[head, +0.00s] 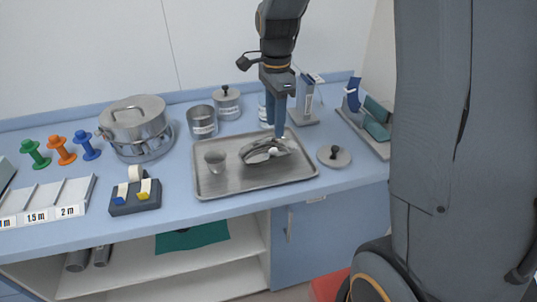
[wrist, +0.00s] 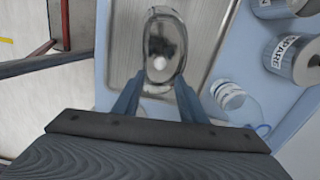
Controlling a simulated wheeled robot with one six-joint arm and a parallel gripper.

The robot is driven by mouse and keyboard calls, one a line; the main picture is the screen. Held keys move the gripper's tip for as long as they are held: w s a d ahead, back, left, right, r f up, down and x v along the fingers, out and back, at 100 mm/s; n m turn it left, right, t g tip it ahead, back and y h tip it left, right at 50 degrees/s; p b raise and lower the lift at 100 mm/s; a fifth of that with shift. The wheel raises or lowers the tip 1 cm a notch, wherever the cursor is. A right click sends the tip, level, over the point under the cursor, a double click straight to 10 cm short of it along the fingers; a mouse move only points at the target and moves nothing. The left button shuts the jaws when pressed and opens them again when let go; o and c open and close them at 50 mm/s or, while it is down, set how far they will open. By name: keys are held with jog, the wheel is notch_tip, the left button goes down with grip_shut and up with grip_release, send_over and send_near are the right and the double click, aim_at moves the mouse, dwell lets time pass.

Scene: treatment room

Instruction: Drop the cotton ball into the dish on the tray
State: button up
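A metal tray (head: 232,188) lies on the blue counter. A shiny oval dish (head: 250,152) sits on its right half; the dish also fills the upper middle of the wrist view (wrist: 163,28). A small white cotton ball (wrist: 159,62) shows inside the dish's outline, near its lower end, and appears to lie in it. My gripper (head: 279,137) is over the right side of the dish, pointing down. In the wrist view its two blue fingers (wrist: 159,77) stand well apart at the dish's near end, with nothing held between them.
A small metal cup (head: 215,162) stands on the tray's left. A knobbed lid (head: 334,156) lies right of the tray. An open canister (head: 202,123) and a lidded one (head: 227,104) stand behind. A clear bottle (wrist: 235,100) is close to my right finger.

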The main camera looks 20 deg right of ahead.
notch_tip(320, 180, up, 7)
jog(key=b, duration=0.1)
jog(key=shift+f, duration=0.2)
jog(key=s+f+n+t, duration=0.1)
jog(key=s+f+n, duration=1.1)
jog(key=s+n, duration=0.5)
jog(key=shift+s+a+f, duration=0.15)
jog(key=shift+s+f, duration=0.05)
